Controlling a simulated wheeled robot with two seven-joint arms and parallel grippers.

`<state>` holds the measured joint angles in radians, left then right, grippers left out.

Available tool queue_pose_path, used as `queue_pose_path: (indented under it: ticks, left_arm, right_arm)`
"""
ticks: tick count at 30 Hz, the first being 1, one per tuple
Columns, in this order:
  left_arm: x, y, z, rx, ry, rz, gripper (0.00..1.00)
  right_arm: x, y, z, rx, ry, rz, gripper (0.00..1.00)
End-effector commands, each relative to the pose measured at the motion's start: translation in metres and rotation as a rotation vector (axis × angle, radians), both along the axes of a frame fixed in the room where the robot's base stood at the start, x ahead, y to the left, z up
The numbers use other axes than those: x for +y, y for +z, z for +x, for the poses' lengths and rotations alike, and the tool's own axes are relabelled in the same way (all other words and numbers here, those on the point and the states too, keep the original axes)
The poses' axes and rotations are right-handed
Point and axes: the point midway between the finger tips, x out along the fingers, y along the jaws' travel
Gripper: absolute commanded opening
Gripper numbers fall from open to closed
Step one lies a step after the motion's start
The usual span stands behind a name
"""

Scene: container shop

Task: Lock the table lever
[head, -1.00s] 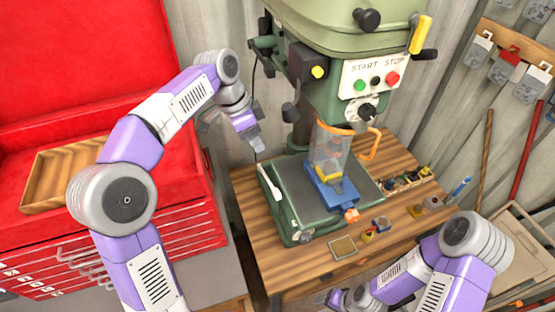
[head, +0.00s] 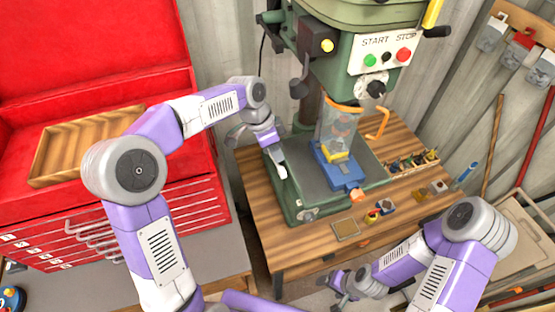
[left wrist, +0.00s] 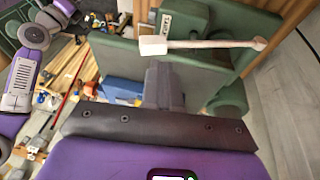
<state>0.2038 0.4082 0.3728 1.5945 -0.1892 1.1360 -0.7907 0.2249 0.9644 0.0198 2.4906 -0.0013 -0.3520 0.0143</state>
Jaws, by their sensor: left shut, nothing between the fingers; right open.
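The white table lever (head: 282,170) is on the left side of the green drill press table (head: 302,180). In the left wrist view the lever (left wrist: 205,44) lies crosswise, beside a small label (left wrist: 167,25). My left gripper (head: 271,143) is shut and empty, right by the lever's far end in the head view. In the left wrist view its fingertips (left wrist: 163,78) point toward the lever, and I cannot tell whether they touch it. My right gripper (head: 342,284) is open and low in front of the bench, away from the lever.
A blue vise (head: 334,170) sits on the press table under a clear orange-rimmed guard (head: 340,128). The wooden bench (head: 300,240) holds small items at the right. A red tool chest (head: 150,215) stands at the left. A control panel (head: 386,54) is above.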

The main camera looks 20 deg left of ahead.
Motion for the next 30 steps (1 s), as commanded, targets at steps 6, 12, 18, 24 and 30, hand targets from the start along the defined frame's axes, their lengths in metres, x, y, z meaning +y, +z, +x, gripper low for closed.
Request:
queue_pose_path:
  ticks: [6, 12, 18, 24, 30]
  left_arm:
    - [-0.005, -0.019, -0.008, -0.001, 0.001, 0.0, 0.0]
    - [-0.005, -0.022, -0.009, -0.001, 0.001, 0.0, 0.0]
    - [-0.005, -0.022, -0.009, -0.002, 0.002, 0.0, 0.0]
    - [-0.007, -0.026, -0.01, -0.014, 0.001, 0.009, 0.0]
    - [-0.011, -0.039, -0.014, -0.061, -0.001, 0.039, 0.0]
  right_arm:
    - [0.0, 0.0, 0.0, 0.0, 0.0, 0.0, 0.72]
    - [0.0, 0.0, 0.0, 0.0, 0.0, 0.0, 0.72]
    - [0.0, 0.0, 0.0, 0.0, 0.0, 0.0, 0.72]
    - [0.0, -0.006, 0.0, 0.0, 0.0, 0.0, 0.72]
    - [0.0, -0.028, 0.0, 0.0, 0.0, 0.0, 0.72]
